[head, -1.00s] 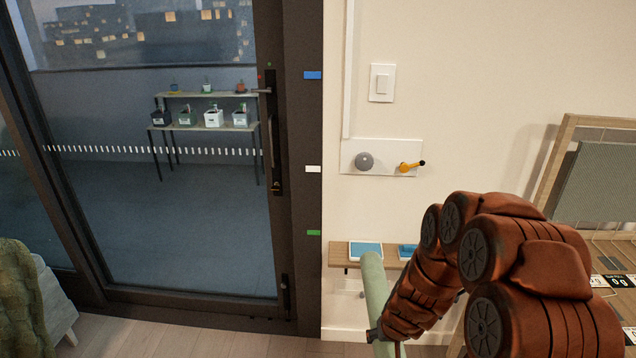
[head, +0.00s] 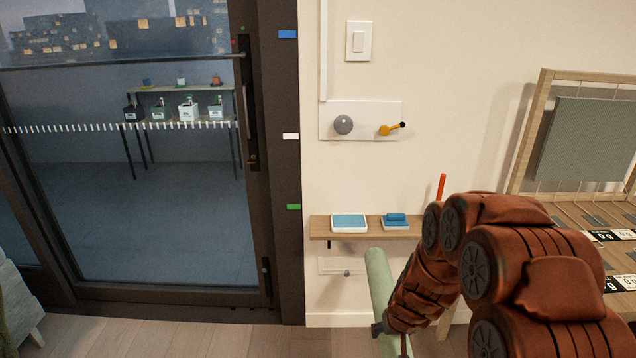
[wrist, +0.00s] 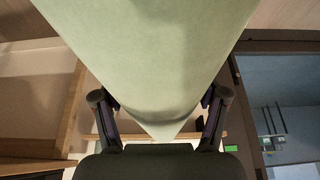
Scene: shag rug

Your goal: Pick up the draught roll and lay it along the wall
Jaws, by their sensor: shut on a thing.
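The draught roll (head: 379,276) is a pale green cylinder. In the head view it points up and away from my gripper (head: 388,335), partly hidden by my rust-red arm. In the wrist view the draught roll (wrist: 150,50) fills the upper middle, between the two dark fingers of my gripper (wrist: 160,110). My gripper is shut on it and holds it up in front of the wall (head: 340,290). The lower end of the roll is hidden or out of frame in the head view.
A narrow wooden shelf (head: 320,226) with two blue-and-white items juts from the wall just beyond the roll. A dark-framed glass door (head: 275,180) stands at left. A wooden rack (head: 540,110) stands at right. Bare floor (head: 200,338) shows at lower left.

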